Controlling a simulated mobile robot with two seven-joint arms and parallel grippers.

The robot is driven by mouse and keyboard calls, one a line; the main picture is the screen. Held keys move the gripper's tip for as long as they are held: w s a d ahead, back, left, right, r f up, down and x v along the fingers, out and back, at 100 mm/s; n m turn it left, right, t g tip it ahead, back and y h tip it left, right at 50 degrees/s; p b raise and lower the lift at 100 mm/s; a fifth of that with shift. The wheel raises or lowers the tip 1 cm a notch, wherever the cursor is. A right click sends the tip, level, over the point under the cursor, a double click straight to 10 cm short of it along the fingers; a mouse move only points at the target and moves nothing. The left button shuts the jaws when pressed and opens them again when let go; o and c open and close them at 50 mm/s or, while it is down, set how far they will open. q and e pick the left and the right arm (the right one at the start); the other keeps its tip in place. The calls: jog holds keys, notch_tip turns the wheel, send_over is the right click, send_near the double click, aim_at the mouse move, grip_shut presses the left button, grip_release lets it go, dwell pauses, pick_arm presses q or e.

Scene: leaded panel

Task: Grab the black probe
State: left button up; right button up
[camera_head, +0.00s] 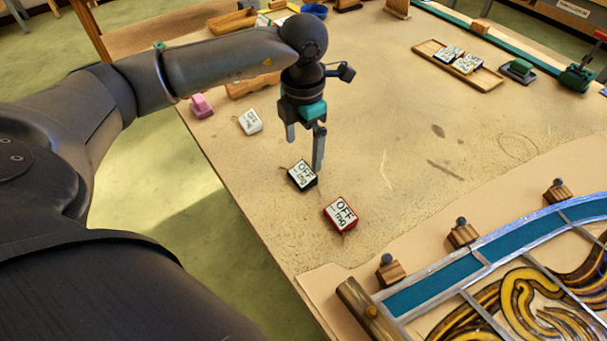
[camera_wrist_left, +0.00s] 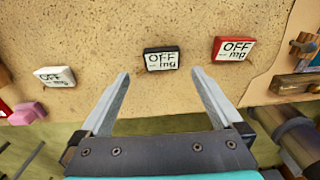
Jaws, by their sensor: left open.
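The black probe (camera_head: 302,175) is a small black box with a white face reading "OFF". It lies on the table near its left edge. My left gripper (camera_head: 304,150) points down and is open, with its fingertips close to the black probe. In the left wrist view the black probe (camera_wrist_left: 161,59) sits just beyond the gap between the two open fingertips (camera_wrist_left: 160,74), with nothing between the fingers. I cannot tell whether a finger touches it. My right gripper is not in view.
A similar red box (camera_head: 341,213) lies nearby, and a white one (camera_head: 250,121) and a pink block (camera_head: 201,106) lie farther back. A wooden tray (camera_head: 484,82) holds more boxes. The leaded panel (camera_head: 440,282) fills the lower right. The table's middle is clear.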

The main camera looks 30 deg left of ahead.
aim_at(304, 172)
pick_arm(q)
notch_tip(304, 172, down, 7)
jog(key=shift+d+f, duration=0.15)
dwell(0.4)
jog(key=shift+c, duration=0.2)
jog(key=c, duration=1.3)
